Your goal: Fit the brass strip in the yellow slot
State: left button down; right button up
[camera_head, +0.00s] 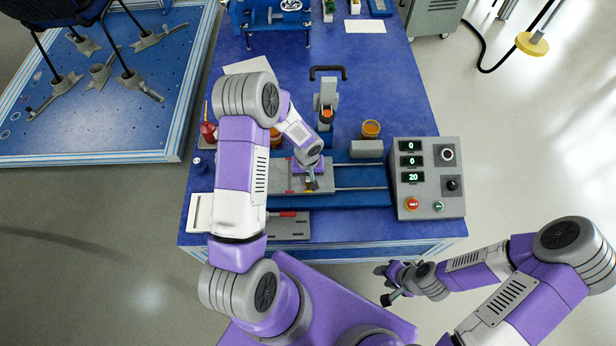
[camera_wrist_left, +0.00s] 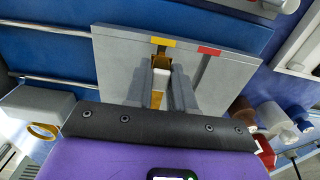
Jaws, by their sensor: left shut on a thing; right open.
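The brass strip (camera_wrist_left: 157,99) is between the fingers of my left gripper (camera_wrist_left: 165,85), which is shut on it. In the wrist view the gripper is over a grey plate (camera_wrist_left: 120,72), with the fingertips close to the yellow mark (camera_wrist_left: 164,42) at the plate's edge. A red mark (camera_wrist_left: 209,50) is beside it. The fingers hide much of the strip and slot, so I cannot tell how far the strip sits in. In the head view my left gripper (camera_head: 310,181) is over the fixture. My right gripper (camera_head: 387,284) is open and empty, off the table's front edge.
A grey control box (camera_head: 427,178) with displays and buttons stands right of the fixture. An amber jar (camera_head: 371,129) and an upright lever press (camera_head: 326,97) are behind it. A red bottle (camera_head: 208,130) is at left. The blue table (camera_head: 395,85) is mostly clear at back right.

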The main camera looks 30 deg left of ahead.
pick_arm(q)
jog(key=shift+f+b, duration=0.3)
jog(key=shift+f, duration=0.75)
jog(key=c, duration=0.9)
grip_release()
notch_tip(320, 180, up, 8)
jog(key=p, duration=0.3)
jog(key=shift+f, duration=0.2)
jog(key=s+d+m+h+p, duration=0.1)
jog(key=s+d+p, duration=0.1)
jog(key=s+d, duration=0.3)
jog(key=s+d+m+h+p, duration=0.1)
jog(key=s+d+p, duration=0.1)
jog(key=s+d, duration=0.3)
jog(key=s+d+m+h+p, duration=0.1)
jog(key=s+d+h+p, duration=0.1)
jog(key=s+d, duration=0.3)
jog(key=shift+s+d+m, duration=0.35)
jog(key=shift+d+m, duration=0.05)
jog(key=shift+d, duration=0.05)
